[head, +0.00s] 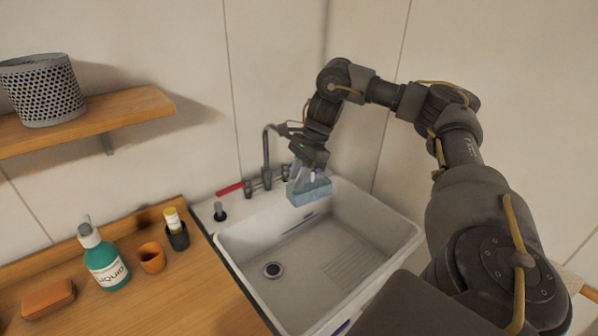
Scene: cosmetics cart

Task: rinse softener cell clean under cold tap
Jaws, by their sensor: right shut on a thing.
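My right gripper (307,160) reaches in from the right and is shut on a pale blue, translucent box-like cell (310,191). It holds the cell over the back of the white sink (395,240), beside the tap (266,150). The gripper hides the top of the cell and the end of the spout. I cannot tell whether water is running. My left gripper is not in view.
A wooden counter left of the sink holds a teal pump bottle (106,262), an orange cup (152,257), a dark holder (177,237) and a brown block (48,299). A red-handled item (230,188) lies behind the sink. A perforated basket (43,90) stands on a wall shelf (120,109). The basin looks empty.

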